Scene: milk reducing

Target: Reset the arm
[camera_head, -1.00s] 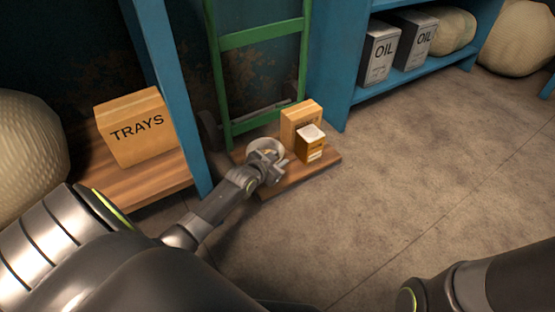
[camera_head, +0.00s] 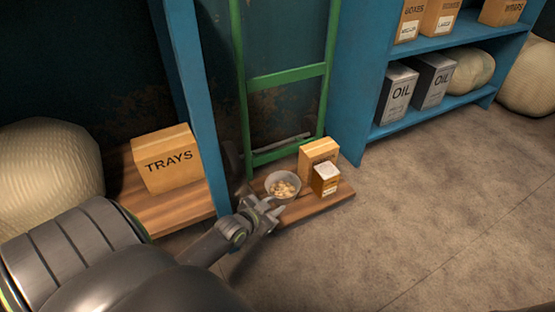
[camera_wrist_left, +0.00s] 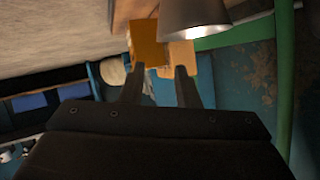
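My left gripper (camera_head: 265,206) is at the near edge of a low wooden platform (camera_head: 305,211). In the left wrist view its two fingers (camera_wrist_left: 160,72) stand apart with nothing held between them. A grey bowl (camera_head: 283,186) with pale tan pieces in it sits on the platform just past the fingertips. Its side also shows in the left wrist view (camera_wrist_left: 195,16). I cannot tell whether a finger touches it. A small orange-brown carton (camera_head: 325,181) with a white top stands right of the bowl. My right gripper is out of view.
A larger tan box (camera_head: 318,152) stands behind the carton. A green frame (camera_head: 290,76) rises behind the platform. A blue post (camera_head: 195,110) and a box marked TRAYS (camera_head: 168,165) are at left. Blue shelves (camera_head: 430,110) hold OIL cans at right. Floor (camera_head: 430,210) at right is clear.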

